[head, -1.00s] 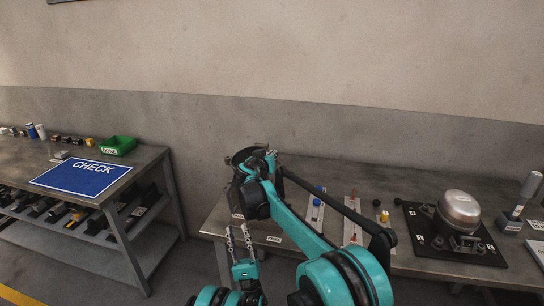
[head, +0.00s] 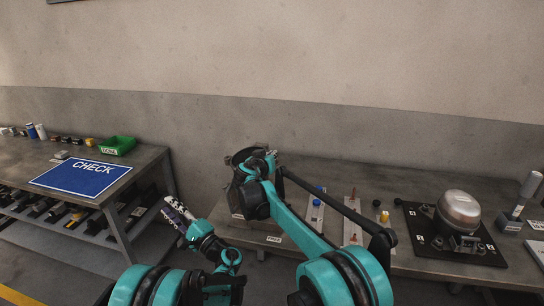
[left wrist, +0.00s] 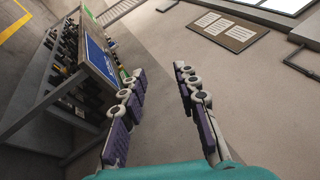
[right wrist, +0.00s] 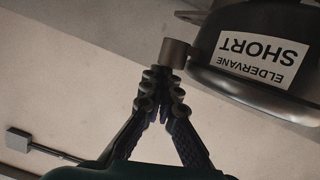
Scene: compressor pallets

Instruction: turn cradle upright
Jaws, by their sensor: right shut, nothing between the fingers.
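A dark round body (right wrist: 265,55) with a white label reading "ELDERVANE SHORT" is at the upper right of the right wrist view; the label appears upside down there. A short grey-brown stub (right wrist: 175,52) sticks out beside it. In the head view a dark round rim (head: 240,156) shows at the bench's left end, partly hidden by my right arm. I cannot tell which part is the cradle. My right gripper (right wrist: 160,85) is shut and empty, its tips close to the stub. My left gripper (head: 176,211) is open and empty, away from the bench, also in the left wrist view (left wrist: 160,78).
The bench (head: 225,222) carries a blue-topped part (head: 318,192), a yellow part (head: 384,216), and a domed compressor (head: 459,211) on a black plate (head: 415,225). At left a table (head: 140,160) holds a CHECK mat (head: 80,177) and green bin (head: 117,145). Floor lies between them.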

